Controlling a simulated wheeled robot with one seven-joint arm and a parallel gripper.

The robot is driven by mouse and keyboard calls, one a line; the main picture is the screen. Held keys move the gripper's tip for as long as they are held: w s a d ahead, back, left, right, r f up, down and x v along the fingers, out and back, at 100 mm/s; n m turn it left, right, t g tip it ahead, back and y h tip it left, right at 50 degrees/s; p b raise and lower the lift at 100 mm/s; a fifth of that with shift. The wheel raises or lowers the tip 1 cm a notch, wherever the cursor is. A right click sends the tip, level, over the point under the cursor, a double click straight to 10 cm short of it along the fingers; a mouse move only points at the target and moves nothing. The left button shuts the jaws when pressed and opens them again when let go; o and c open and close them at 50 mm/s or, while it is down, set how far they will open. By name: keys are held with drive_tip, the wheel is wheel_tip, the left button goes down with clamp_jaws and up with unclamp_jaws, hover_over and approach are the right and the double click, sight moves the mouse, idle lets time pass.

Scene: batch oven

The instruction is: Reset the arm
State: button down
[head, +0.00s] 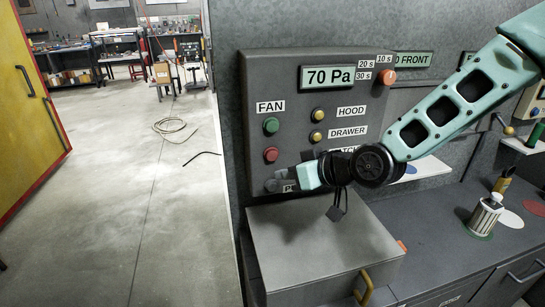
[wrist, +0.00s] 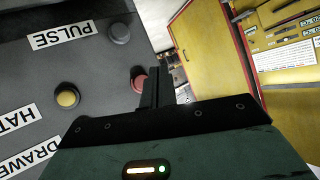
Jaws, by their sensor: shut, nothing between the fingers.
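My gripper (head: 290,177) is at the lower left of the grey control panel (head: 300,62), in front of the PULSE label. In the wrist view its two dark fingers (wrist: 157,86) are together with nothing between them. They overlap part of a red button (wrist: 138,74); I cannot tell the gap to the panel. The grey button (wrist: 120,33) by PULSE stands clear of the fingers there. My arm reaches in from the upper right and hides part of the panel's lower right.
The display reads 70 Pa (head: 329,77). A grey box with a yellow handle (head: 365,287) lies below my gripper. A striped canister (head: 485,216) stands on the worktop (head: 430,215) at right. Open floor (head: 110,200) lies left, with a coiled hose (head: 172,126).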

idle(0.4)
drive_tip(key=s+d+f+g+h+b, duration=0.2)
drive_tip(key=s+d+h, duration=0.1)
drive_tip(key=s, duration=0.6)
drive_tip(key=s+d+f+g+h+b, duration=0.2)
drive_tip(key=s+d, duration=0.3)
drive_tip(key=s, duration=0.5)
drive_tip(key=s+d+f+g+h+b, duration=0.3)
drive_tip(key=s+d+h+b, duration=0.1)
drive_tip(key=s, duration=0.6)
drive_tip(key=shift+d, duration=0.15)
